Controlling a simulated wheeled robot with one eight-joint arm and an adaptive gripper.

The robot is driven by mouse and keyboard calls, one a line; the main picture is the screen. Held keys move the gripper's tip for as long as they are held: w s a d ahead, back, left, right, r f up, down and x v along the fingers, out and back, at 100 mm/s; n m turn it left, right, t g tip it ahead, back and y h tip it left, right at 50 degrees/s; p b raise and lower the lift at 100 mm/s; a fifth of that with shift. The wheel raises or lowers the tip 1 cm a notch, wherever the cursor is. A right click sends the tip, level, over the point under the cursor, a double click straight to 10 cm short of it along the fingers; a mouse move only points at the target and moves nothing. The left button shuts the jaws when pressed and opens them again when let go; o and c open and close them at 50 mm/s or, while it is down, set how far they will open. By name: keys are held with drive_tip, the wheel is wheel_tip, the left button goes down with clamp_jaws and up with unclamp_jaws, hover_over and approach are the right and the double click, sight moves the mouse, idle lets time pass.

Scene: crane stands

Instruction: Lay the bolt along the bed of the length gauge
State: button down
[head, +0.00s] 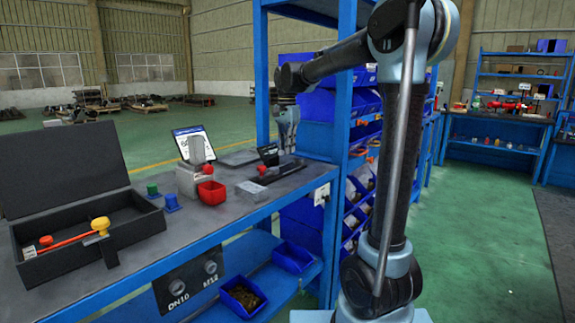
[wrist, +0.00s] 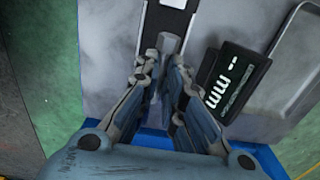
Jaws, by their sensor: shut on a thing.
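The length gauge shows in the wrist view as a dark bed (wrist: 150,22) with a pale strip along its middle. Its black display box (wrist: 232,85), marked "mm", sits to the right of my fingers. In the head view the gauge (head: 272,174) lies at the far right end of the bench.
A grey tray (wrist: 287,70) lies right of the display box. On the bench (head: 235,208) stand a red bin (head: 211,193), a grey device (head: 196,168), a tablet, green and blue pieces and an open black case (head: 130,222). A blue rack post (head: 347,130) stands close to my arm.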

sight(287, 168)
drive_tip(key=shift+f, duration=2.85)
drive_tip(key=shift+f, duration=0.1)
drive_tip(key=c, duration=1.7)
unclamp_jaws()
